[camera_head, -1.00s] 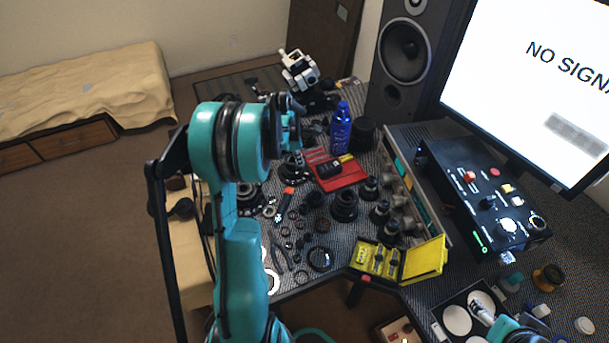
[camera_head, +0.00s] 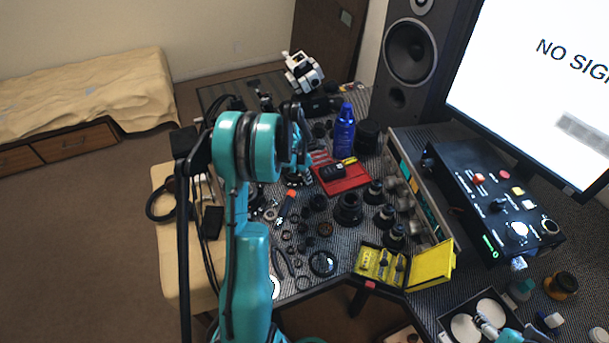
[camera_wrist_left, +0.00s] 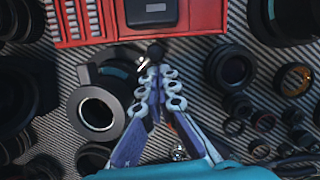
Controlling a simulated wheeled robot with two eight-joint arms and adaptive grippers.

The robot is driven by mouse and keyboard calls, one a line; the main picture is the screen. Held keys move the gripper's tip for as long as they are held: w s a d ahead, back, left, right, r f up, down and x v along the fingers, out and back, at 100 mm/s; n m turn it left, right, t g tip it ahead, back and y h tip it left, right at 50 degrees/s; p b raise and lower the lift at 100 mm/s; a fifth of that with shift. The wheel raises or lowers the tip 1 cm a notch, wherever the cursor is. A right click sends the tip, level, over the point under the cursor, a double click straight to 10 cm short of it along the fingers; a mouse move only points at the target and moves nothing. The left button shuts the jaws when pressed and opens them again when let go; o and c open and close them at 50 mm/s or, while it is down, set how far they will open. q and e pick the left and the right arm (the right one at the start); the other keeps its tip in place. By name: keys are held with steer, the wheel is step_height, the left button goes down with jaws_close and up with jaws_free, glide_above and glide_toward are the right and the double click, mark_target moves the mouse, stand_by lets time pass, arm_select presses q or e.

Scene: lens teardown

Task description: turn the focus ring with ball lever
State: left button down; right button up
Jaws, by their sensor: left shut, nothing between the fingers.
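The lens with the focus ring (camera_wrist_left: 97,107) stands below and left of my left gripper in the wrist view, showing a dark body and a pale ring around a dark opening. A small black ball (camera_wrist_left: 155,52) shows just beyond my fingertips, beside this lens; I cannot tell whether they touch it. My left gripper (camera_wrist_left: 154,74) is shut with nothing between its fingers. In the head view the left gripper (camera_head: 300,162) is over the mat, partly covering the lens (camera_head: 297,181). My right gripper (camera_head: 486,326) is at the bottom right; its fingers are too small to read.
A red tray (camera_head: 344,178) lies just beyond the lens, and a blue bottle (camera_head: 343,130) stands behind. Several other lenses (camera_head: 348,208) and loose rings crowd the right side. A yellow case (camera_head: 432,266) lies open in front. A black control box (camera_head: 490,200) is farther right.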

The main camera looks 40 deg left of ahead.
arm_select(q)
steer(key=shift+w+f, duration=0.1)
steer(key=shift+w, duration=0.05)
steer(key=shift+w+d, duration=0.15)
steer(key=shift+w, duration=0.6)
